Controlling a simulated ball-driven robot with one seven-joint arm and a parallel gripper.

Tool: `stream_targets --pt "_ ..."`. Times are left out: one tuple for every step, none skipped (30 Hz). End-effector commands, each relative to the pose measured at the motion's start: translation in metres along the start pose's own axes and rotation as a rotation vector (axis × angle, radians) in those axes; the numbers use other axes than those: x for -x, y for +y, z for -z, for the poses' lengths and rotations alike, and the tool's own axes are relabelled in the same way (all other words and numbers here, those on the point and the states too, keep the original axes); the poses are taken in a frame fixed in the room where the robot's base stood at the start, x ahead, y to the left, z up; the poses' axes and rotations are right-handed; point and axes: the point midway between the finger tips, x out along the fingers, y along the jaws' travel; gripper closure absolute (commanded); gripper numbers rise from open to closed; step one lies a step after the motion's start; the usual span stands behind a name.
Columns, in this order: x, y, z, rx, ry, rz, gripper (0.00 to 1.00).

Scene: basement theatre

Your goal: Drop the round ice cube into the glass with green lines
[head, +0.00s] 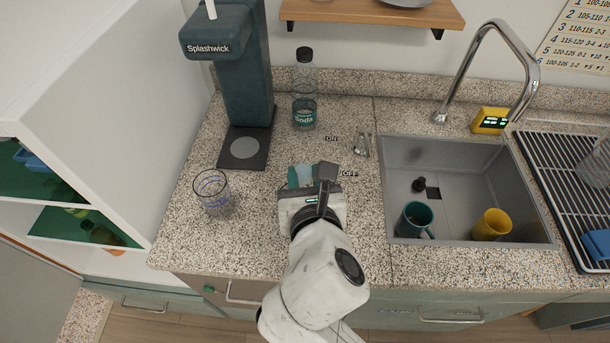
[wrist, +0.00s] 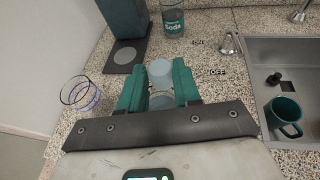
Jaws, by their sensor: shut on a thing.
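My gripper (wrist: 158,72) is over the counter, its teal fingers shut on a pale, rounded, translucent piece, the round ice cube (wrist: 160,70). In the head view my gripper (head: 314,176) hides most of what is under it. Between the fingers, nearer the palm, a clear round shape (wrist: 162,101) shows, possibly a glass; I cannot make out green lines on it. A clear glass with blue lines (head: 212,189) stands upright to the left, apart from my gripper; it also shows in the wrist view (wrist: 80,94).
A dark Splashwick dispenser (head: 238,85) and a soda bottle (head: 304,92) stand behind. To the right, the sink (head: 455,165) holds a teal mug (head: 414,219) and a yellow cup (head: 491,225). A drying rack (head: 570,180) lies beyond. Counter between the blue-lined glass and my gripper is clear.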

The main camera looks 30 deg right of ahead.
Motion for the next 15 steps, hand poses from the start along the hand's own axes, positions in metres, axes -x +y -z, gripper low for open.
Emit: stream_targets --pt "-0.0006 0.0000 0.0014 -0.001 -0.001 0.000 0.96" --pt "-0.0005 0.0001 0.0012 0.000 -0.001 0.000 0.96" --pt "-0.0003 0.0001 0.0008 0.000 0.000 -0.001 0.96" --pt "-0.0002 0.0001 0.0005 0.000 0.000 -0.001 0.96" --pt "-0.0001 0.0001 0.0003 0.000 0.000 -0.001 0.96" --pt "-0.0001 0.0001 0.0002 0.000 0.000 0.000 0.96" --pt "-0.0001 0.0001 0.0003 0.000 0.000 0.000 0.96" --pt "-0.0001 0.0001 0.0003 0.000 0.000 0.000 0.96" --pt "-0.0001 0.0001 0.0003 0.000 0.000 0.000 0.64" --pt "-0.0001 0.0001 0.0003 0.000 0.000 0.000 0.61" --pt "-0.0002 0.0001 0.0003 0.000 0.000 0.000 0.58" --pt "-0.0002 0.0001 0.0004 0.000 0.000 0.000 0.54" --pt "-0.0002 0.0000 0.0004 0.000 0.000 0.000 0.51" --pt "-0.0002 0.0000 0.0004 0.000 0.000 0.000 0.48" --pt "-0.0002 0.0000 0.0004 0.000 0.000 0.000 0.45"
